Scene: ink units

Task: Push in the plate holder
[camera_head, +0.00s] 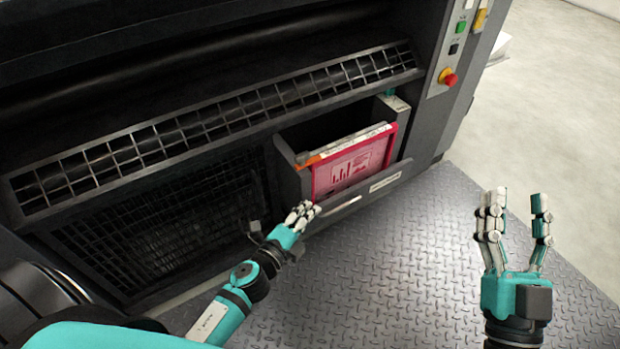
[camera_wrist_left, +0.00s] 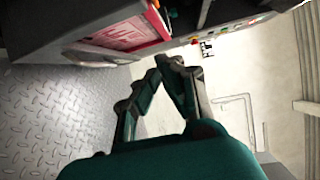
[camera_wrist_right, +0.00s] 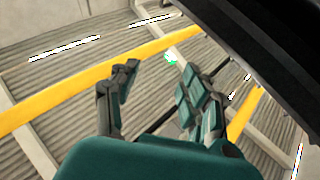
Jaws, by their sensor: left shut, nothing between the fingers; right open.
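The plate holder (camera_head: 345,196) is a dark drawer-like unit low in the machine's front, tilted outward, with a red-pink plate (camera_head: 355,163) standing in it. The plate also shows at the top of the left wrist view (camera_wrist_left: 124,36). My left gripper (camera_head: 304,211) is shut and empty, close to the left lower end of the holder's front; I cannot tell whether it touches. Its fingertips meet in the left wrist view (camera_wrist_left: 168,62). My right gripper (camera_head: 515,200) is open and empty, raised over the floor plate at the right, well apart from the holder. It also shows in the right wrist view (camera_wrist_right: 155,80).
A long mesh guard (camera_head: 215,118) runs above the holder, and a dark grille (camera_head: 170,225) lies left of it. A control panel with a red emergency button (camera_head: 448,78) is at the upper right. The diamond-plate floor (camera_head: 400,260) in front is clear.

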